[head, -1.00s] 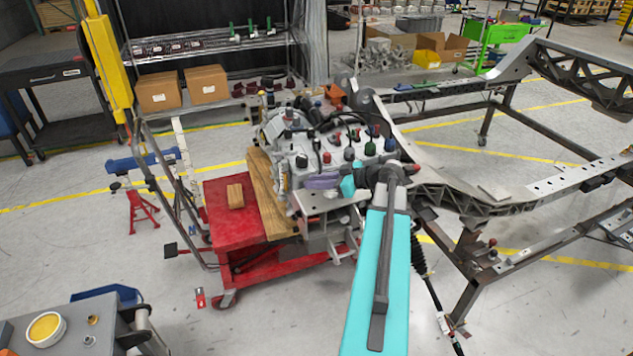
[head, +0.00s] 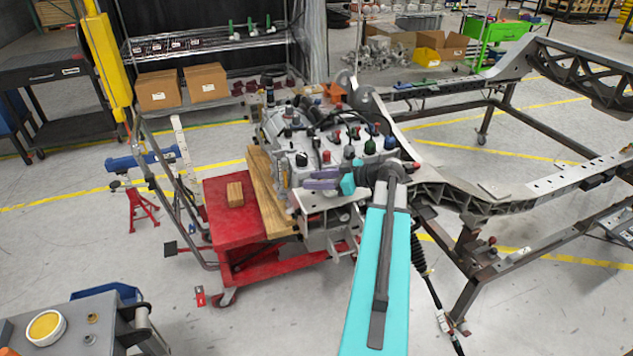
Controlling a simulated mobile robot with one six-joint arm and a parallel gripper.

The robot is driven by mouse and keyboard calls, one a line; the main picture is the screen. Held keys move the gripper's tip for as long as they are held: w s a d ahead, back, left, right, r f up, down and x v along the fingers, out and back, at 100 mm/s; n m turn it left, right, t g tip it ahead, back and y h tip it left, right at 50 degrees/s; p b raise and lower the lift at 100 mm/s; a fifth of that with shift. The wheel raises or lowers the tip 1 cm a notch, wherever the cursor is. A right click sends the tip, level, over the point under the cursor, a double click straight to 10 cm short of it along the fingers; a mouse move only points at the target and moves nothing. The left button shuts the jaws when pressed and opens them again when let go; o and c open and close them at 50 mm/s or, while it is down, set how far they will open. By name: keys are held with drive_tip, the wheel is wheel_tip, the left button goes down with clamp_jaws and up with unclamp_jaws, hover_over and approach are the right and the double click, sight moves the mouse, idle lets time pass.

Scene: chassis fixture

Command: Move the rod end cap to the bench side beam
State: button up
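My gripper (head: 321,179) has purple fingers on a teal wrist and is over the near side of the grey engine assembly (head: 283,125). Its two fingers show apart, with a gap and nothing visible between them. Another red cap (head: 416,168) is right of my wrist, by the chassis frame. I cannot tell which of the several small caps is the rod end cap. The near chassis beam (head: 530,198) runs to the right; I cannot tell whether it is the bench side beam.
The assembly rests on a red cart (head: 222,212) with wooden blocks. My teal arm hides part of the cart's right side and the frame's near end. A grey bench (head: 65,328) with a yellow-topped cup stands at the lower left. The floor between bench and cart is mostly clear.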

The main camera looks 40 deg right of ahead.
drive_tip(key=b+v, duration=0.1)
drive_tip(key=v, duration=1.1)
idle(0.6)
